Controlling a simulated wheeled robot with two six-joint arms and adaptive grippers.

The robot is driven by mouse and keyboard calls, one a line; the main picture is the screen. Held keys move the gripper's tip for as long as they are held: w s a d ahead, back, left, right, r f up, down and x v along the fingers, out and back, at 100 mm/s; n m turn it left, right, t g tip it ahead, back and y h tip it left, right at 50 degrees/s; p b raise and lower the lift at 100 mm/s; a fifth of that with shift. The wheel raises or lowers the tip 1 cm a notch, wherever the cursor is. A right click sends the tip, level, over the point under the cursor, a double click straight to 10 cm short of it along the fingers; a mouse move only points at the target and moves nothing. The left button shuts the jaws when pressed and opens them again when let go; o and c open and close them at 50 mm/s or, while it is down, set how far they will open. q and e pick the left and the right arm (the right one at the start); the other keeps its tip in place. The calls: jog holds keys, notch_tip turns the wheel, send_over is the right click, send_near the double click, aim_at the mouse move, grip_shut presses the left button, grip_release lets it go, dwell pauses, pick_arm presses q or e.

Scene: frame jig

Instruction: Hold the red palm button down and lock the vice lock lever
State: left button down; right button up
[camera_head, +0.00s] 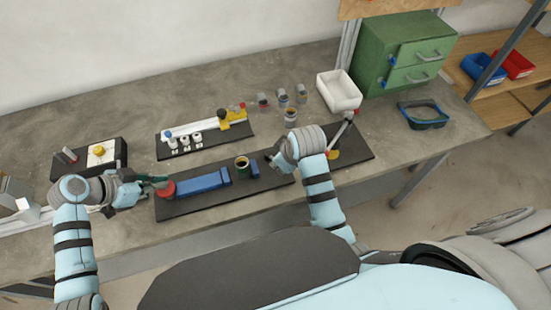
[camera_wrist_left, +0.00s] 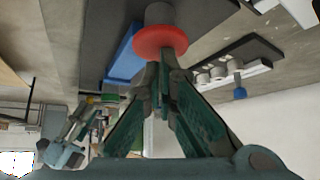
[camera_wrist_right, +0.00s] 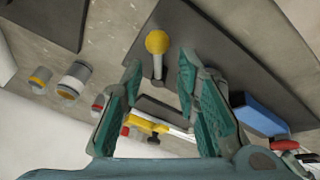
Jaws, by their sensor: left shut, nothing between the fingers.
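The red palm button (camera_head: 165,189) sits at the left end of the front dark plate. In the left wrist view, its red cap (camera_wrist_left: 160,41) is on a grey body. My left gripper (camera_wrist_left: 163,72) is shut and empty, its fingertips at the cap's edge; I cannot tell whether it is pressed. In the right wrist view, a yellow ball knob (camera_wrist_right: 157,42) on a grey shaft lies just beyond my open, empty right gripper (camera_wrist_right: 158,68).
Behind are a plate with a white rail (camera_head: 190,129), several small cans and a white bin (camera_head: 339,92). A green cabinet (camera_head: 400,55) stands back right.

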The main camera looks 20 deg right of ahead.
jog(key=v, duration=0.4)
jog(key=shift+s+r, duration=0.15)
jog(key=shift+s, duration=0.1)
jog(key=shift+c, duration=0.7)
jog(key=shift+t+h, duration=0.4)
jog(key=shift+t, duration=0.1)
jog(key=w+d+r, duration=0.2)
jog(key=w+r, duration=0.1)
jog(key=shift+w+d+r, duration=0.15)
jog(key=shift+d, duration=0.05)
grip_shut()
jog(key=w+d+g+y, duration=0.35)
jog(key=w+d, duration=0.35)
jog(key=d, duration=0.5)
jog(key=a+f+y, duration=0.1)
jog(key=a+f, duration=0.2)
jog(key=s+a+f+g+y, duration=0.1)
jog(key=a+f, duration=0.1)
jog(key=s+a+f+y, duration=0.1)
jog(key=a+f, duration=0.2)
jog(key=shift+a+f+n+g+y, duration=0.25)
jog(key=shift+a+f+n, duration=0.05)
jog(key=shift+n, duration=0.1)
jog(key=shift+s+a+f, duration=0.2)
jog(key=shift+s+a, duration=0.35)
jog(key=shift+a, duration=0.3)
jog(key=shift+s+a+f, duration=0.2)
jog(key=shift+s+a, duration=0.3)
jog(key=shift+a, duration=0.3)
